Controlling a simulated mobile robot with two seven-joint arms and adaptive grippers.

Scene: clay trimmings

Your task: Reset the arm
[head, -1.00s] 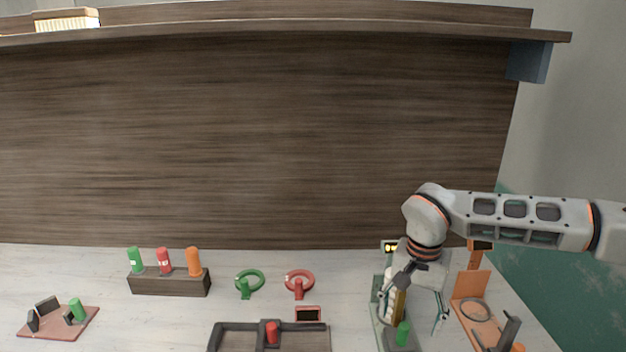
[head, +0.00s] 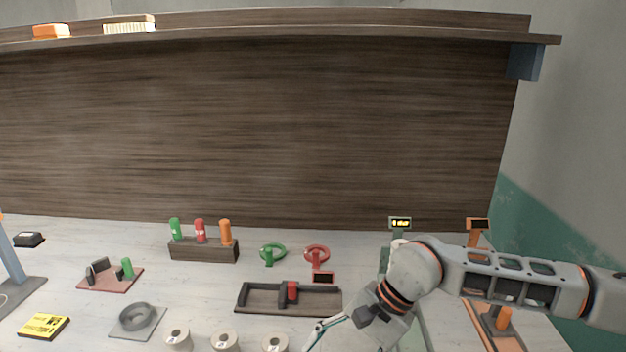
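My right arm (head: 505,275) comes in from the right edge and bends down at its grey and orange wrist (head: 412,275). My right gripper (head: 326,332) points toward the bottom edge, in front of the dark tray. One thin finger shows; the rest is cut off by the frame or hidden by the hand, so I cannot tell its opening or whether it holds anything. My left gripper is not in view.
A dark tray (head: 262,310) with a red-topped slider lies behind the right gripper. Green and orange stations (head: 477,226) stand by the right arm, partly hidden. Pale rolls (head: 225,342) line the front. A rack (head: 204,251) holds green, red and orange cylinders.

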